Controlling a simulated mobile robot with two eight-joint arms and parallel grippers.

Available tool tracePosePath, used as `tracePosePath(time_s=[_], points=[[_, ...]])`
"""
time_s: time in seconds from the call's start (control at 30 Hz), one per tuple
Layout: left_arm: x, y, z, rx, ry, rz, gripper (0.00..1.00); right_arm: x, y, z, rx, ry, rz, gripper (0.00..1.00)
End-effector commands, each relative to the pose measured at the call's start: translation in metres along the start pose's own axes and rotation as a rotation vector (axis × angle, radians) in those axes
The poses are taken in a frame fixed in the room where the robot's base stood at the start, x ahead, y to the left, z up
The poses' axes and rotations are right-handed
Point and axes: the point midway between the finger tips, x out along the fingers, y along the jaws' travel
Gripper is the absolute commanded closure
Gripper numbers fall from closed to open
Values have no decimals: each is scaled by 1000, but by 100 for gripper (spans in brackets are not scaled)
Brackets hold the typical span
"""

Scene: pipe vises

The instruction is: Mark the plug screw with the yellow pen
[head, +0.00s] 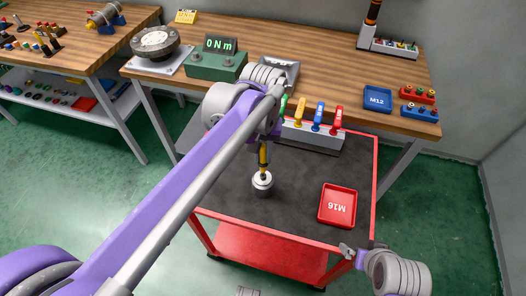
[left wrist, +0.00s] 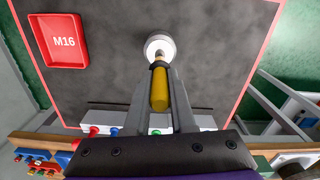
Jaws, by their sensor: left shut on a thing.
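My left gripper (head: 265,140) is shut on the yellow pen (head: 263,157), which points down. In the left wrist view the pen (left wrist: 159,90) lies between my two fingers (left wrist: 160,80). The plug screw (head: 262,184), a round silvery piece, stands on the cart's dark mat right below the pen. It also shows in the left wrist view (left wrist: 160,46), at the pen's dark tip. Tip and screw overlap in both views; I cannot tell whether they touch. My right gripper (head: 352,252) is beside the cart's front right corner, and its jaws are unclear.
A grey rack (head: 318,137) with green, yellow, blue and red pens stands at the back of the red cart (head: 372,190). A red M16 tray (head: 338,205) lies to the right. On the workbench are a blue M12 tray (head: 377,99) and a torque display (head: 217,60).

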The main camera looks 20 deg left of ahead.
Motion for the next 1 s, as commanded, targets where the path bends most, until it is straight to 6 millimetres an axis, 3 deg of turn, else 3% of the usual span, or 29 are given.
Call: tracePosePath(time_s=[1.0], points=[[7,0,0,0,0,0,100,3,0,2,0,-2,0,0]])
